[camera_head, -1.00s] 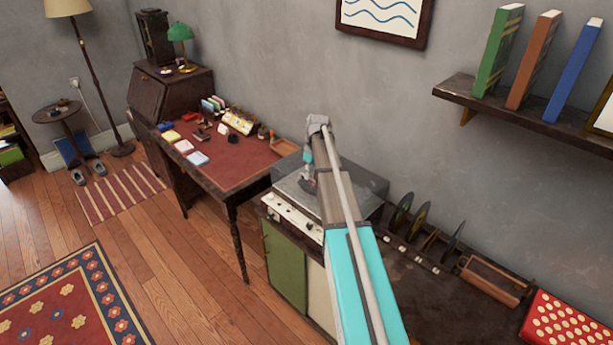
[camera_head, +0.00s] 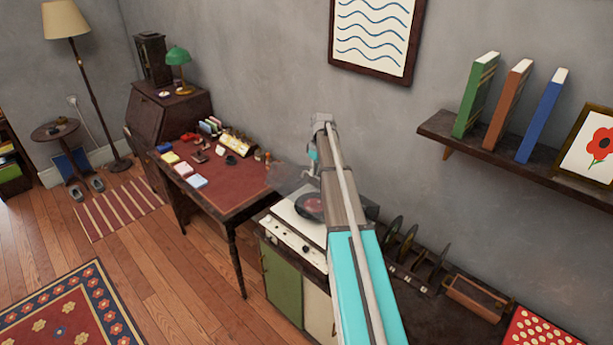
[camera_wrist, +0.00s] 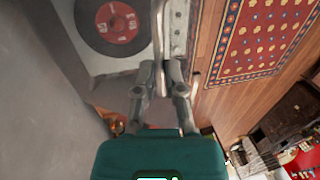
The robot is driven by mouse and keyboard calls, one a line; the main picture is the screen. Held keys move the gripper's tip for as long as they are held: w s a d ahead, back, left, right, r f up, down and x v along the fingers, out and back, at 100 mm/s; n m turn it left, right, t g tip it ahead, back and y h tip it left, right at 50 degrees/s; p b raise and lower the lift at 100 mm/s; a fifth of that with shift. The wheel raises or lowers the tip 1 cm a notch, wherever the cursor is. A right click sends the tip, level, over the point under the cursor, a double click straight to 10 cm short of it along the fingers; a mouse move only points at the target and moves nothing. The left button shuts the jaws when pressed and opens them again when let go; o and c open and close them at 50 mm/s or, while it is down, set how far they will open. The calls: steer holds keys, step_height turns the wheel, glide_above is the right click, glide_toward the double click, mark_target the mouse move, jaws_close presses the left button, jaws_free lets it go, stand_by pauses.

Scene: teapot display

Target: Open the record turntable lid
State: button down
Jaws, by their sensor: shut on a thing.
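The record turntable (camera_head: 283,222) is a pale deck with a dark record (camera_head: 309,206) on it, standing on the cabinet by the wall. Its see-through smoky lid (camera_head: 289,178) is tilted up, clear of the deck at the front. In the wrist view, the record with its red label (camera_wrist: 117,24) shows at the upper left. My gripper (camera_wrist: 160,68) is shut on a thin part at the lid's edge (camera_wrist: 158,28). In the head view, my arm hides part of the lid and the right side of the deck.
The red-topped desk (camera_head: 233,190) with small items stands left of the turntable. To the right are a rack of discs (camera_head: 411,258), a wooden carrier (camera_head: 477,301) and a red dotted box (camera_head: 537,333). A shelf with books (camera_head: 510,160) hangs above.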

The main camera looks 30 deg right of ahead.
steer(key=w+d+r+p, duration=0.2)
steer(key=d+r+p, duration=0.1)
steer(key=d, duration=0.4)
steer(key=w+d+r+p, duration=0.2)
steer(key=d+r+p, duration=0.1)
steer(key=d, duration=0.4)
steer(key=shift+w+d+r, duration=0.35)
steer(key=shift+d+r, duration=0.05)
steer(key=shift+r, duration=0.4)
steer(key=c, duration=0.9)
jaws_free()
steer(key=d, duration=0.1)
steer(key=w+d, duration=0.1)
steer(key=d, duration=0.1)
steer(key=shift+w+d+f, duration=0.15)
steer(key=shift+f, duration=0.2)
steer(key=shift+d, duration=0.15)
steer(key=shift+w+d, duration=0.15)
steer(key=shift+d, duration=0.05)
jaws_close()
steer(key=shift+s+r, duration=0.15)
steer(key=shift+s, duration=0.05)
steer(key=shift+a, duration=0.1)
